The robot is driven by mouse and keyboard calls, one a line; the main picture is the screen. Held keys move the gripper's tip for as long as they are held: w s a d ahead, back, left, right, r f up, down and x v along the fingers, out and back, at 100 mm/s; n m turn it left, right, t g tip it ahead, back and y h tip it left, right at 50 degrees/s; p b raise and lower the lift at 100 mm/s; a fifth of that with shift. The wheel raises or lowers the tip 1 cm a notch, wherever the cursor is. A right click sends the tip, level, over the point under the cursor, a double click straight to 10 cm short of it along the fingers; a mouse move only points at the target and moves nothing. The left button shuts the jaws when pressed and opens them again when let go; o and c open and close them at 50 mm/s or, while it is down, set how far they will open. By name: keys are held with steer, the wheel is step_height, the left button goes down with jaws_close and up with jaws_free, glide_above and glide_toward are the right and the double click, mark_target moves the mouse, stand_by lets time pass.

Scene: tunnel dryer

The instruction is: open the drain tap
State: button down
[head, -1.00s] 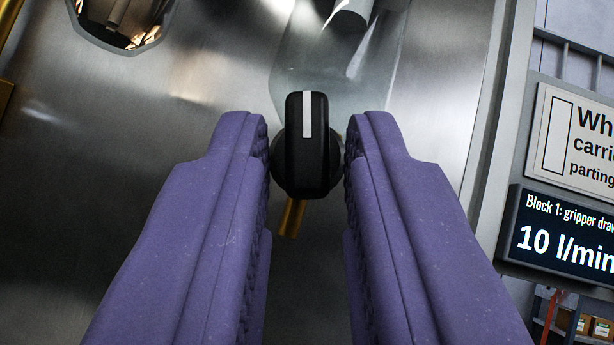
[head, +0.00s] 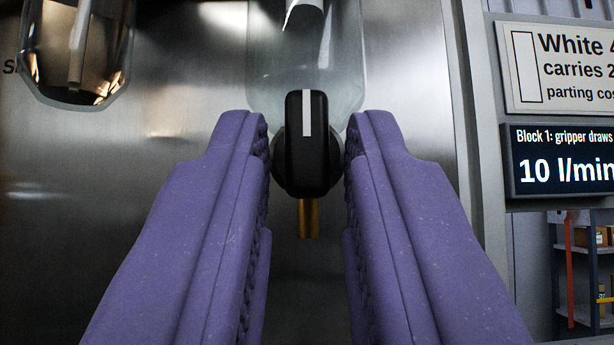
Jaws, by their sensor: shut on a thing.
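The drain tap's handle (head: 306,150) is a black knob with a white stripe on its upper part, in the middle of the head view. The stripe points straight up. My gripper (head: 307,150) has a purple finger on each side of the knob and is shut on it. A short brass spout (head: 308,218) hangs upright below the knob, in line with the stripe. The knob's base is partly hidden behind the knob.
A glassy clear vessel (head: 270,85) is behind and above the tap, on a brushed metal wall (head: 190,60). A window (head: 75,50) is at upper left. A sign (head: 560,68) and a dark display reading 10 l/min (head: 560,160) are at right, above a shelf (head: 585,270).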

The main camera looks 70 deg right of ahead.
steer(key=c, duration=1.2)
jaws_free()
steer(key=shift+o, duration=0.2)
steer(key=s+a+f+p, duration=0.1)
steer(key=s+a+p, duration=0.1)
steer(key=a, duration=0.5)
steer(key=s+a+f+p, duration=0.2)
steer(key=s+a, duration=0.1)
steer(key=a, duration=0.4)
steer(key=shift+a+f+p, duration=0.3)
steer(key=shift+a, duration=0.05)
